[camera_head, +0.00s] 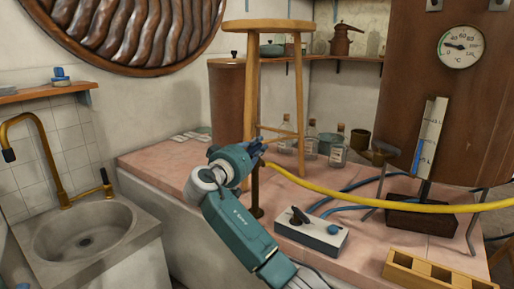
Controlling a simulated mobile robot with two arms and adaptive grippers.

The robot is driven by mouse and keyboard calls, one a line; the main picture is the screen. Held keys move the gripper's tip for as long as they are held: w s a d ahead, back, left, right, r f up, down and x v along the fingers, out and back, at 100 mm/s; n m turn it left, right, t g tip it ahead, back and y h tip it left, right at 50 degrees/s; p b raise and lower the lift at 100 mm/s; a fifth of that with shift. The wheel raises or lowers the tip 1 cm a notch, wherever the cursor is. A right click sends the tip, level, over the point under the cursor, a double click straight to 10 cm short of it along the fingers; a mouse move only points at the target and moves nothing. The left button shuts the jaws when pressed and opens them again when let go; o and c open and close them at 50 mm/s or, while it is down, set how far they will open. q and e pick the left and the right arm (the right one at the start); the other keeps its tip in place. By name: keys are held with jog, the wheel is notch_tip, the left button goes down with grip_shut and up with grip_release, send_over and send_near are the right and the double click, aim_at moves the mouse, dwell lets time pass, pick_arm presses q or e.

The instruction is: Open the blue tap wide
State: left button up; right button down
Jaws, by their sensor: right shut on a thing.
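My right gripper (259,144) reaches up from the bottom centre over the pink worktop. Its fingers are shut at the top of a dark upright post (257,192), beside the end of a yellow hose. The blue tap is mostly hidden there by the gripper and wrist; only small dark bluish parts show at the fingertips. How far the tap is turned cannot be seen. My left gripper is not in view.
A wooden stool (268,26) stands just behind the gripper. The yellow hose (400,206) runs right across the worktop. A white box (311,232) with a lever and blue knob lies right of the post. Glass bottles (338,148) stand behind. A sink (84,232) is left.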

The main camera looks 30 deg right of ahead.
jog(key=shift+f, duration=0.25)
jog(key=c, duration=1.7)
grip_release()
jog(key=shift+s+d+r, duration=0.1)
jog(key=shift+s, duration=0.05)
jog(key=shift+a, duration=0.2)
jog(key=v, duration=1.1)
jog(key=shift+s+a, duration=0.1)
jog(key=shift+a, duration=0.2)
